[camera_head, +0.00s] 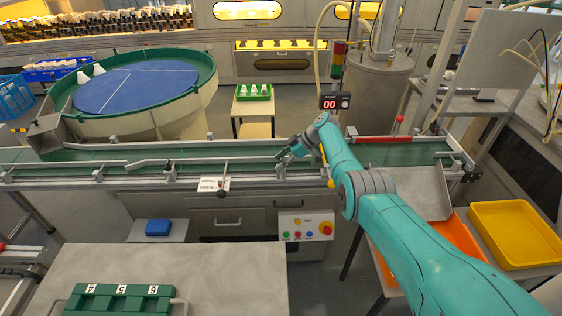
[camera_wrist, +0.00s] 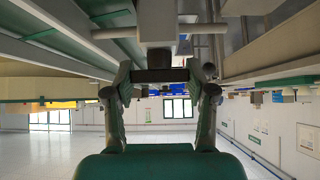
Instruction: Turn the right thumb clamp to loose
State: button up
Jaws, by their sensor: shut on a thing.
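My gripper (camera_head: 287,153) is at the front guide rail (camera_head: 130,168) of the green conveyor, right of the rail's middle. In the wrist view my gripper (camera_wrist: 158,76) has its two fingers closed on the sides of a dark block, which I take to be the right thumb clamp (camera_wrist: 160,75). A grey bracket stands directly behind the block. In the head view my fingers and arm largely hide this clamp, and its turn position cannot be read. Another clamp (camera_head: 170,173) sits on the rail further left.
A red-digit display (camera_head: 334,101) reading 00 stands behind my arm. A button panel (camera_head: 305,226) is below the conveyor. A round blue-topped table (camera_head: 135,85) is at back left. Orange (camera_head: 440,245) and yellow (camera_head: 515,235) trays lie at right. A green numbered rack (camera_head: 118,300) is in front.

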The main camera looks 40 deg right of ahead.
dwell(0.8)
jog(key=o, duration=1.2)
jog(key=shift+c, duration=0.2)
jog(key=shift+d+r, duration=0.1)
jog(key=v, duration=1.1)
jog(key=shift+d+r, duration=0.25)
jog(key=shift+r, duration=0.05)
jog(key=shift+s, duration=0.2)
